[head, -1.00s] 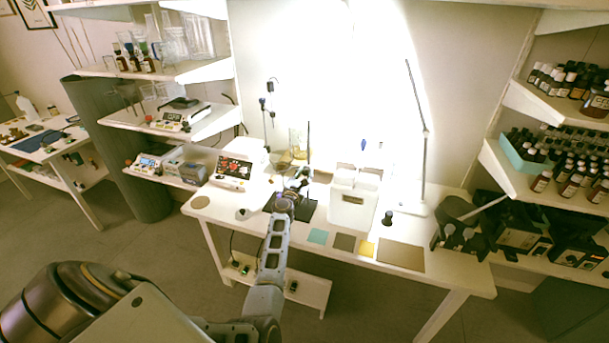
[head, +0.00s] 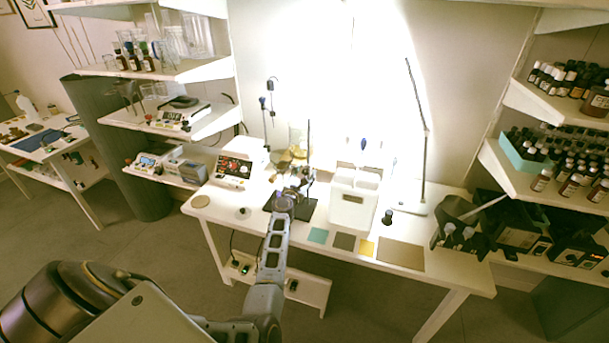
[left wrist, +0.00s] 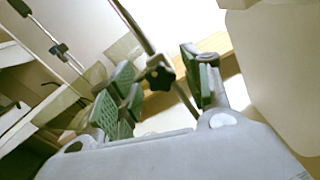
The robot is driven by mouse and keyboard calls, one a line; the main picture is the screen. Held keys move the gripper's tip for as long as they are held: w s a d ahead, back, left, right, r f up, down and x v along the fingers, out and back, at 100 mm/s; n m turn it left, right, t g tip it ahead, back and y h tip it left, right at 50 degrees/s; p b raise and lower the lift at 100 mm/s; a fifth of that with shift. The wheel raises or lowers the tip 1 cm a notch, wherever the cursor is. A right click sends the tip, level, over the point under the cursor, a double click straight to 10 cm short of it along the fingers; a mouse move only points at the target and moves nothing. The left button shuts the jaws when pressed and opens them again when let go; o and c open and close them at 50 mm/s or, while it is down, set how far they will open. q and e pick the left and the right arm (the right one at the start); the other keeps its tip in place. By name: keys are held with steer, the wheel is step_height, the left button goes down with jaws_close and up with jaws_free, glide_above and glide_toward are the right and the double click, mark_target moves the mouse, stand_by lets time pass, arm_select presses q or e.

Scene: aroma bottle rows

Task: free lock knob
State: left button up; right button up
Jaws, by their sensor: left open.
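The lock knob is a small black star-shaped knob (left wrist: 160,77) on a clamp on a thin metal rod (left wrist: 136,28), seen in the left wrist view. My left gripper (left wrist: 158,88) is open, with green-padded fingers on both sides of the knob. A gap shows between the knob and the pads; I cannot tell its depth. In the head view my left gripper (head: 296,190) is at the upright stand rod (head: 309,140), above the dark stand base (head: 308,211). The knob is too small to make out there. My right gripper is not in view.
A white bin (head: 353,203) stands close to the right of the stand. A control box with a red panel (head: 234,169) is to the left. Glassware (head: 298,140) is behind the gripper. Coloured mats lie along the bench's front edge, with a brown mat (head: 401,254) at right.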

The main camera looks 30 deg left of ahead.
mark_target(306, 172)
arm_select(q)
steer(key=shift+s, duration=0.15)
steer(key=shift+v, duration=2.4)
steer(key=shift+s+d+f, duration=0.1)
steer(key=shift+s+d, duration=0.25)
steer(key=shift+s, duration=0.35)
steer(key=shift+s+d+f, duration=0.1)
steer(key=shift+s+d, duration=0.25)
steer(key=shift+s, duration=0.3)
steer(key=shift+w, duration=0.1)
steer(key=x, duration=0.3)
steer(key=shift+a+r, duration=0.1)
steer(key=shift+r, duration=0.2)
steer(key=shift+x, duration=1.65)
steer(key=shift+a+f, duration=0.1)
steer(key=shift+a, duration=0.1)
